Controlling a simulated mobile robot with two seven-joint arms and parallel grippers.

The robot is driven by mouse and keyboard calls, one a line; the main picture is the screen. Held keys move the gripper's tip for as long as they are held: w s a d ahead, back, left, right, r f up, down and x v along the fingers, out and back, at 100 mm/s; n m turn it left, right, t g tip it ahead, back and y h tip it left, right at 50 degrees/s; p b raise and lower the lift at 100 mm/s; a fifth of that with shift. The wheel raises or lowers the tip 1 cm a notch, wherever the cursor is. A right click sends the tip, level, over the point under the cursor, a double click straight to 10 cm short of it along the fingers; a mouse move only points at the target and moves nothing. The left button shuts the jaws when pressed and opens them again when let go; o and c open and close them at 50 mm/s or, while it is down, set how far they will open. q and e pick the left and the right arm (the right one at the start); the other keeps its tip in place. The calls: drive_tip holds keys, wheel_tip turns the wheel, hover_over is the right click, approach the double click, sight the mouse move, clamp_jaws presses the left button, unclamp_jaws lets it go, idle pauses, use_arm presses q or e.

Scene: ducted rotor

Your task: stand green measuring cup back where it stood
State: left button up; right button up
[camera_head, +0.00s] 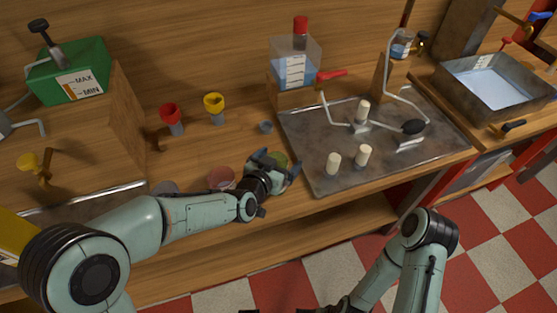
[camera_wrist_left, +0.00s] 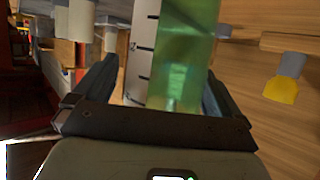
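The green measuring cup (camera_head: 280,159) is mostly hidden behind my left gripper (camera_head: 270,172) in the head view, low over or on the bench's front part. In the left wrist view the green cup (camera_wrist_left: 188,60) fills the gap between the two fingers (camera_wrist_left: 160,95), with a pale strip of black scale marks along its side. The left gripper looks shut on it. Whether the cup's base touches the bench is hidden. My right arm comes in at the bottom of the head view; only dark parts of its hand show at the lower edge.
A pinkish cup (camera_head: 221,178) stands close left of the gripper. A metal tray (camera_head: 310,178) with white pegs lies just right. Bare bench lies between them.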

use_arm(q)
drive_tip(key=v, duration=1.3)
drive_tip(key=shift+a, duration=0.15)
drive_tip(key=shift+s, duration=0.15)
